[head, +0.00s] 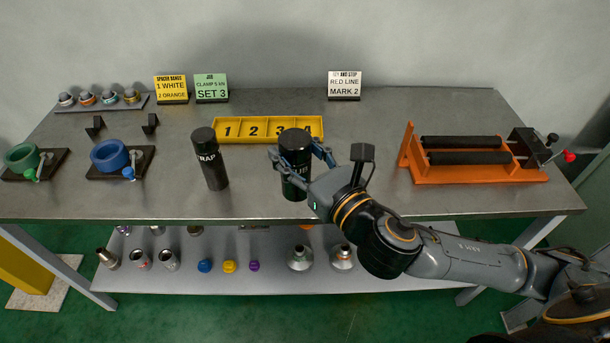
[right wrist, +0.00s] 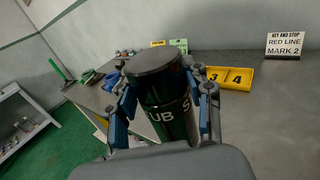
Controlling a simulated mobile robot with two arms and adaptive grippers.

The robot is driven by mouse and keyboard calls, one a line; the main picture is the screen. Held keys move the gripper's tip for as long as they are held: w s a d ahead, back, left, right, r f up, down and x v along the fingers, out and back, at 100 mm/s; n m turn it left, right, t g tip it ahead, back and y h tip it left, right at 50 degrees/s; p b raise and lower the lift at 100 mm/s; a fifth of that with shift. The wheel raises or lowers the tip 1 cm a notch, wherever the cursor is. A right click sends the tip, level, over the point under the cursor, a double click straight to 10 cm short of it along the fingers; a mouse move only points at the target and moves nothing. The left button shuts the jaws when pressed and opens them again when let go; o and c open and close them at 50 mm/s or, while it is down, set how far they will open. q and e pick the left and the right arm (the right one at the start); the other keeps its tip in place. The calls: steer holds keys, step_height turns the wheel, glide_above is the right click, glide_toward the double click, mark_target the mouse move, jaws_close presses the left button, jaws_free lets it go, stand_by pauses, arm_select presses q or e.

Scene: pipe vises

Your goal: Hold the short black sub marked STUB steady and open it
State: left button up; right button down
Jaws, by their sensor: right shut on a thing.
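The short black sub marked STUB (head: 295,146) stands upright on the grey bench near its front middle. It also shows in the right wrist view (right wrist: 157,85), where the letters UB and S can be read on its side and its round black top is uncovered. My right gripper (head: 298,160) is shut on the sub, one finger on each side. Its blue pads press on the sub's sides in the right wrist view (right wrist: 160,112). The sub's lower part is partly hidden by my gripper. My left gripper is not in view.
A black cylinder marked WRAP (head: 209,160) stands left of the sub. A yellow numbered tray (head: 268,119) lies behind. Blue (head: 110,155) and green (head: 22,157) ring vises sit at left. An orange roller stand (head: 475,174) is at right. Sign cards (head: 344,83) stand at the back.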

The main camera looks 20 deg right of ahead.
steer(key=w+d+f+b, duration=0.1)
steer(key=w+d+f, duration=0.1)
steer(key=w+f, duration=0.4)
steer(key=w+d+f+b, duration=0.2)
steer(key=w+d+f, duration=0.1)
steer(key=w+f, duration=0.3)
steer(key=shift+d+f, duration=0.15)
steer(key=shift+d, duration=0.15)
steer(key=shift+f, duration=0.2)
steer(key=c, duration=0.6)
jaws_free()
steer(key=shift+s, duration=0.1)
